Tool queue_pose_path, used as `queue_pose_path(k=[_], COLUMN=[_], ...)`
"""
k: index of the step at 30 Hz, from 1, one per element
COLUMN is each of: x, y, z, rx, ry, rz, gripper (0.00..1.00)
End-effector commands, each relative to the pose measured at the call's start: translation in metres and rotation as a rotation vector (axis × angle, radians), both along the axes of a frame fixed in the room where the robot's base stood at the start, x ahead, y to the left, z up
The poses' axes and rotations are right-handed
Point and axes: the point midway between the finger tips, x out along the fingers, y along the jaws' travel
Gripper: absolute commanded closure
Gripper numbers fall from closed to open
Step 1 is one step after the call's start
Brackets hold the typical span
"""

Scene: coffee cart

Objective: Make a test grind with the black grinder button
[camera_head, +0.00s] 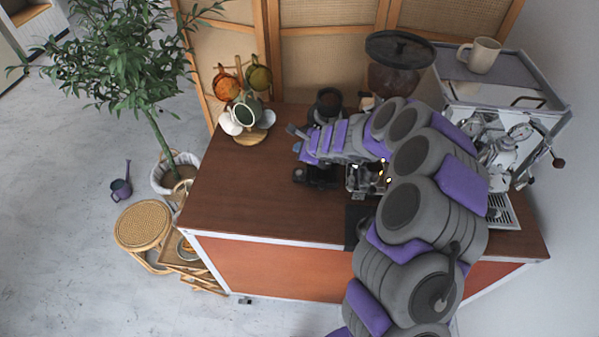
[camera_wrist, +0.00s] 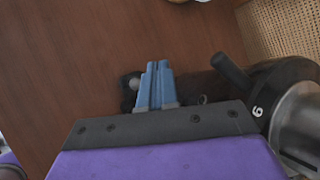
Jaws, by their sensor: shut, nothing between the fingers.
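My gripper (camera_head: 294,130) is shut and empty, reaching left over the brown counter in the head view. In the wrist view its two blue fingers (camera_wrist: 158,68) lie together over a black part (camera_wrist: 128,88) with a small round grey knob (camera_wrist: 134,84). I cannot tell whether the fingertips touch it or whether that knob is the button.
A mug stand with cups (camera_head: 250,138) stands at the counter's back left. The espresso machine (camera_head: 500,100) stands right, with a beige mug (camera_head: 484,54) on top. The counter's left part (camera_head: 240,200) is clear. A plant (camera_head: 135,70) and rattan stool (camera_head: 142,225) stand left.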

Motion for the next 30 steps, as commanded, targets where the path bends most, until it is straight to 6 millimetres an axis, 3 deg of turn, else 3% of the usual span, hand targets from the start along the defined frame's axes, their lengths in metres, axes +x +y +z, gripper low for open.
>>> queue_pose_path(k=[11, 24, 30], x=[0.000, 0.000, 0.000], y=[-0.001, 0.000, 0.000], z=[-0.013, -0.070, -0.086], rx=[0.001, 0.000, 0.000], ry=[0.000, -0.001, -0.001], rz=[0.001, 0.001, 0.002], gripper=[1.00, 1.00, 1.00])
